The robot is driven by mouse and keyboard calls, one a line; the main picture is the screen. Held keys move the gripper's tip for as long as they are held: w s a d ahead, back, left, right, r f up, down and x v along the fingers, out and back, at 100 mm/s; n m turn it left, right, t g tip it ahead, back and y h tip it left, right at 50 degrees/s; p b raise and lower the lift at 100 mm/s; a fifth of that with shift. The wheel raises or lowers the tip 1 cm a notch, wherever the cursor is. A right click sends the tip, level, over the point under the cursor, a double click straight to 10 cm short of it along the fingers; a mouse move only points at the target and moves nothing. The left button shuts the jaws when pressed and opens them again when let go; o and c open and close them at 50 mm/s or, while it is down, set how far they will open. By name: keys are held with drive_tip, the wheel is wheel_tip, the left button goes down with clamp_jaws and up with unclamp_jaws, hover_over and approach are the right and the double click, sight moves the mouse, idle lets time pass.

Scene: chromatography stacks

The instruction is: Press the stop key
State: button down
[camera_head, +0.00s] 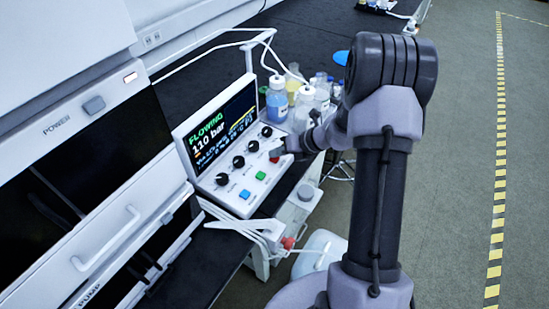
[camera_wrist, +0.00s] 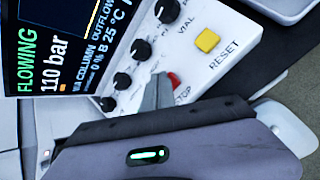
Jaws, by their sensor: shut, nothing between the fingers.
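The red stop key (camera_wrist: 174,80) sits on the white control panel (camera_wrist: 189,67), with the word STOP printed beside it. In the wrist view, my gripper (camera_wrist: 160,78) is shut and empty, its tip right beside the red key and covering part of it. I cannot tell whether the tip touches the key. In the head view, my gripper (camera_head: 276,153) reaches in from the right over the panel (camera_head: 226,189), close to the red key (camera_head: 274,159). The screen (camera_head: 222,127) reads FLOWING and 110 bar.
A yellow RESET key (camera_wrist: 208,40) and several black knobs (camera_wrist: 140,50) are close by on the panel. Green (camera_head: 261,176) and blue (camera_head: 244,194) keys are along its front. Bottles (camera_head: 277,100) stand behind the panel, near my arm.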

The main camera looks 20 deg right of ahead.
sight(277, 159)
drive_tip(key=shift+f, duration=0.35)
drive_tip(key=shift+r, duration=0.15)
idle(0.3)
drive_tip(key=shift+r+p, duration=0.7)
drive_tip(key=shift+r, duration=0.1)
wheel_tip(277, 159, up, 5)
drive_tip(key=p, duration=0.4)
drive_tip(key=shift+p, duration=0.3)
